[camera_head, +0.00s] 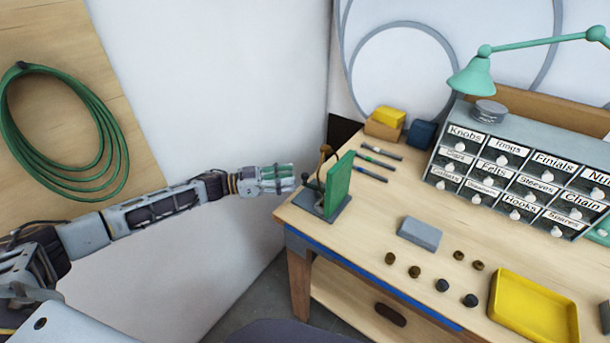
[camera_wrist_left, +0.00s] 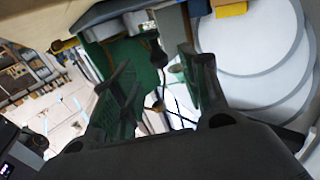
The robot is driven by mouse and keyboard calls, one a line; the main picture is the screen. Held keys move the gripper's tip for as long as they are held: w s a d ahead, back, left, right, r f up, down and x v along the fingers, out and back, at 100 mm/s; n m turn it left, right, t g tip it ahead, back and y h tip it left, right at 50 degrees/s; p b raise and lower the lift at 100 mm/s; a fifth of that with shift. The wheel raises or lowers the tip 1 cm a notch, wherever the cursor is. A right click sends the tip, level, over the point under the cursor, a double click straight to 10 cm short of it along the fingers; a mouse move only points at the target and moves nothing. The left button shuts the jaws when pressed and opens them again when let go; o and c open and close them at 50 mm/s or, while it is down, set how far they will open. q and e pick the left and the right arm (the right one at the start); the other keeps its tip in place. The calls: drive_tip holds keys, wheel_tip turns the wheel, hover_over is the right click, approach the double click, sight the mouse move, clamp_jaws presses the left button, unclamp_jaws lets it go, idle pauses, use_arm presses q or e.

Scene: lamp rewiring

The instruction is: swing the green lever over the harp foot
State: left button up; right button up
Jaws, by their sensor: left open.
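A tall, flat green piece (camera_head: 338,184) stands upright on a grey base (camera_head: 311,207) at the near left corner of the bench. I cannot tell whether it is the green lever itself. A small brass part (camera_head: 326,153) shows behind it; the harp foot is not clear. My left gripper (camera_head: 290,179) is open, just left of the green piece, and I see no contact. In the left wrist view, the green piece (camera_wrist_left: 137,62) shows beyond and between the open fingers of my left gripper (camera_wrist_left: 160,85), with nothing held. My right gripper is not in view.
A grey block (camera_head: 420,233), several small knobs and a yellow tray (camera_head: 535,306) lie farther right. A labelled drawer cabinet (camera_head: 520,165) stands at the back.

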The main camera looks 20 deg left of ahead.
sight(305, 174)
use_arm(q)
drive_tip(key=shift+p+x, duration=0.4)
drive_tip(key=shift+x, duration=2.65)
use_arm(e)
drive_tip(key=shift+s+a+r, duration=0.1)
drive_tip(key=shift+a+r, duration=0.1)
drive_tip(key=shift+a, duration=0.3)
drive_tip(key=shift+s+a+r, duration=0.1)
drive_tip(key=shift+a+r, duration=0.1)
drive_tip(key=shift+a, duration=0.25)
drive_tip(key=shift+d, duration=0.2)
use_arm(q)
clamp_jaws()
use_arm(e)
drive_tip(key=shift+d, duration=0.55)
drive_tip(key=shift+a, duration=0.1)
